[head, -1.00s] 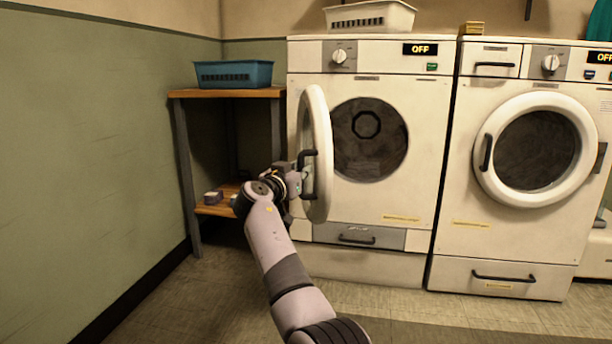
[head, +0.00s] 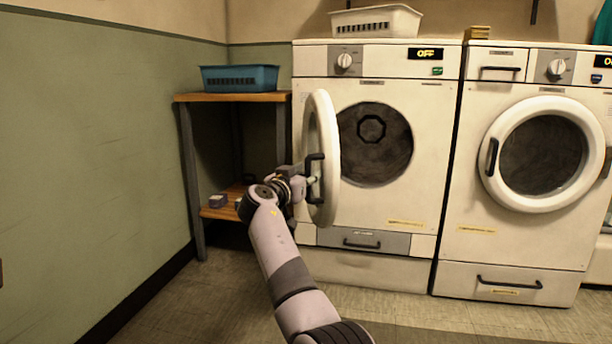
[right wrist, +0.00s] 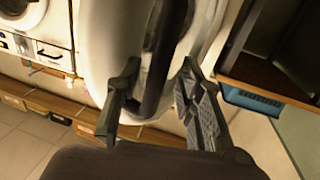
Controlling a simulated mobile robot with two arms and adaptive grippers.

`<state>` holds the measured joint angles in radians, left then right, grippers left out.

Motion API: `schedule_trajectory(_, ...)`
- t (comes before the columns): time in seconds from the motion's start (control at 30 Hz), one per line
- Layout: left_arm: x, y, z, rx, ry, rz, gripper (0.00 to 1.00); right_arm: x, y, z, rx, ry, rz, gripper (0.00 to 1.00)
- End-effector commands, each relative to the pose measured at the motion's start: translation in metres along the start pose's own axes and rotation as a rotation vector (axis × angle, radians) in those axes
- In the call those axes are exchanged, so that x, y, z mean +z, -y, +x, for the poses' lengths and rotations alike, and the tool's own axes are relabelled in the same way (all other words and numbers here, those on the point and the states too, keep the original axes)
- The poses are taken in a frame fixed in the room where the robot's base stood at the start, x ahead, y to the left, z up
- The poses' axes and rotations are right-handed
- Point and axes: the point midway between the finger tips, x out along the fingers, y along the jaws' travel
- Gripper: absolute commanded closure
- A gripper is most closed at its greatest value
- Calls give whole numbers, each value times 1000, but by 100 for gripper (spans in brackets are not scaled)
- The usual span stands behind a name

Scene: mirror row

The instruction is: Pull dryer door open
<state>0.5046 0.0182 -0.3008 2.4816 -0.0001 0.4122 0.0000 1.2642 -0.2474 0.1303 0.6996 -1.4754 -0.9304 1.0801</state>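The dryer on the left (head: 440,150) has its round white door (head: 331,140) standing open, seen nearly edge-on, with the dark drum opening bare to its right. A black bar handle (head: 315,170) is on the door. It also shows in the right wrist view as a dark curved bar (right wrist: 165,55). My right gripper (head: 307,182) is at this handle. In the right wrist view, the fingers of the right gripper (right wrist: 157,98) are spread on both sides of the handle, with visible gaps. I see no closed grip. My left gripper is not in view.
A shelf (head: 232,97) with a blue basket (head: 240,78) stands left of the dryer, close to the door. A second dryer (head: 470,200) with its door shut stands at the right. The floor in front is clear.

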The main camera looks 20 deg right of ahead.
Motion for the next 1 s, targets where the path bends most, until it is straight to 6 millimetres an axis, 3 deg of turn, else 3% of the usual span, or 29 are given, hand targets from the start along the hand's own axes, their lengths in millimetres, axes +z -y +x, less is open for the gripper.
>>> schedule_trajectory(0.27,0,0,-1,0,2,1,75,1,1,-13,-1,1,2,65)
schedule_trajectory(0.7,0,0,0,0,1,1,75,1,1,-69,-1,1,1,65)
schedule_trajectory(1.0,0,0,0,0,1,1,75,0,0,-75,0,0,-1,65)
